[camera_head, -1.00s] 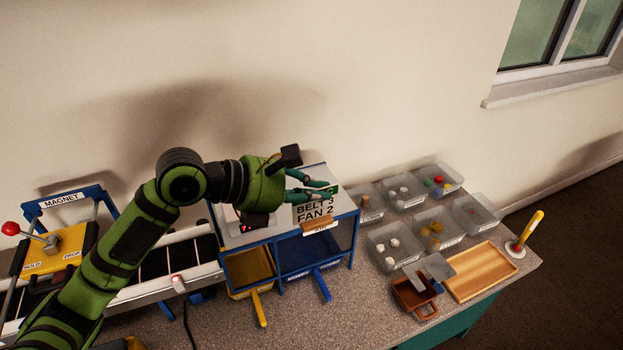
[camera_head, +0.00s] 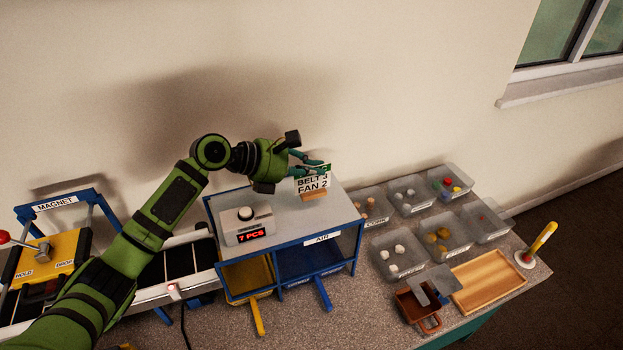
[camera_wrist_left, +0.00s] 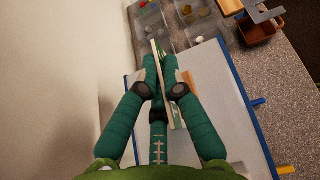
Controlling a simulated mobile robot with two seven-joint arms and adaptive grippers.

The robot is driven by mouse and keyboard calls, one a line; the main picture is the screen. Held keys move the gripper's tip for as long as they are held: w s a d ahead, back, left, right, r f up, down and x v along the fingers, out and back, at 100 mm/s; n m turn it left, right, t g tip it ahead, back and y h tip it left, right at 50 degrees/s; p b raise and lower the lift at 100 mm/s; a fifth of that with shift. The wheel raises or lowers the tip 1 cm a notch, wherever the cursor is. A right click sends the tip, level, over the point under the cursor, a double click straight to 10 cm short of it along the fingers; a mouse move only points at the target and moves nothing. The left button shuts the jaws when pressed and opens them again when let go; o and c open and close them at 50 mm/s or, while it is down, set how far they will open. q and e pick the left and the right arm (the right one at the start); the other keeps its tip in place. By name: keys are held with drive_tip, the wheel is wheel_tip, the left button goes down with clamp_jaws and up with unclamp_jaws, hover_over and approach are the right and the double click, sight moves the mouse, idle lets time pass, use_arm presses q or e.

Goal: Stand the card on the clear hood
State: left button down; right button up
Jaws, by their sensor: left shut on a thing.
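The card (camera_head: 313,184) is white with "BELT 3 FAN 2" in black, a green strip along its top and a wooden foot (camera_head: 314,195). My left gripper (camera_head: 318,168) is shut on its upper part from the left. In the left wrist view the card (camera_wrist_left: 163,84) shows nearly edge-on between the fingers (camera_wrist_left: 160,85). The card is upright over the right part of the clear hood (camera_head: 285,210), a blue-framed box with a pale top. I cannot tell whether the foot touches the top. My right gripper is out of view.
A counter box (camera_head: 246,226) reading "7 PCS" stands on the hood's left part. A conveyor (camera_head: 180,265) and yellow magnet rig (camera_head: 55,255) are at left. Clear bins (camera_head: 398,258), a wooden tray (camera_head: 490,283) and a brown container (camera_head: 418,312) are at right. The wall is close behind.

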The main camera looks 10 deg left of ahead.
sight(311, 188)
use_arm(q)
drive_tip(key=shift+w+a+f, duration=0.1)
drive_tip(key=shift+w+f, duration=0.05)
drive_tip(key=shift+w, duration=0.05)
drive_tip(key=shift+f, duration=0.3)
wheel_tip(311, 188, down, 3)
drive_tip(key=shift+f+p, duration=0.1)
drive_tip(key=shift+p, duration=0.3)
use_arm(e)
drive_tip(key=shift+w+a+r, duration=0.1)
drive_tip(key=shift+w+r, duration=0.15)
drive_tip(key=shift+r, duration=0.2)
use_arm(q)
drive_tip(key=shift+f, duration=0.1)
drive_tip(key=c, duration=1.4)
unclamp_jaws()
drive_tip(key=shift+f, duration=0.1)
